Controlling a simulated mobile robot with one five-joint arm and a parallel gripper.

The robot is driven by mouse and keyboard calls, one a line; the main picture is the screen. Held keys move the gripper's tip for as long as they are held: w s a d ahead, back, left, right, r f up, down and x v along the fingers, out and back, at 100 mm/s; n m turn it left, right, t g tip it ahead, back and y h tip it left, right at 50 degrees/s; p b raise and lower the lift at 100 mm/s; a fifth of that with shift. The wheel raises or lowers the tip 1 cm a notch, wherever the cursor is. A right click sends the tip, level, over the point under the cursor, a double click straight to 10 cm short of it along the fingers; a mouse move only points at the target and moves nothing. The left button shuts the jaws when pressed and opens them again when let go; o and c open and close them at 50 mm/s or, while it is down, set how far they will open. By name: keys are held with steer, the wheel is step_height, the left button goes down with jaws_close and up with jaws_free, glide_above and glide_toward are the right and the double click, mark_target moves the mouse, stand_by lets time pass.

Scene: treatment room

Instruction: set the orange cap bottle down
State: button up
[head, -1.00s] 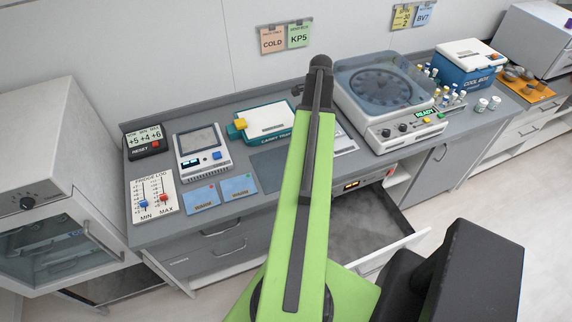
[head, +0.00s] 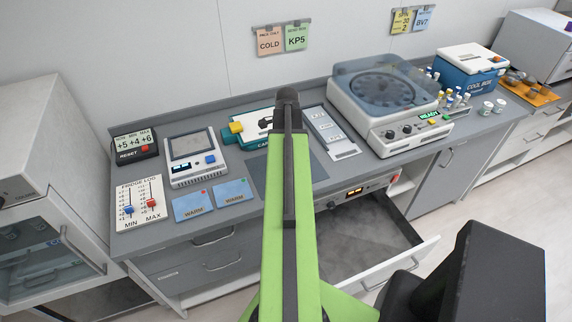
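My green arm reaches forward over the counter (head: 235,224), its dark end above the carry box (head: 244,140). A small dark part of my gripper (head: 266,122) shows just left of the arm's end, in front of the carry box's white lid. The fingertips are hidden behind the arm, so I cannot see whether they are open or shut or hold anything. I cannot make out the orange cap bottle. It may be hidden by the arm or be among the small vials (head: 452,98) at the right, whose caps are too small to tell apart.
A dark grey mat (head: 300,182) lies bare left and right of my arm. A centrifuge (head: 385,100) with a clear lid stands right of it, a cool box (head: 470,72) farther right. Two blue WARM cards (head: 193,204) lie at front left. A drawer (head: 408,262) stands open below the counter.

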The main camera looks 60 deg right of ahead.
steer(key=shift+f, duration=0.35)
steer(key=o, duration=1.6)
steer(key=shift+r, duration=0.1)
step_height(320, 180, up, 12)
steer(key=p, duration=1.2)
steer(key=shift+r+p, duration=0.25)
steer(key=shift+p, duration=0.15)
steer(key=shift+f, duration=0.15)
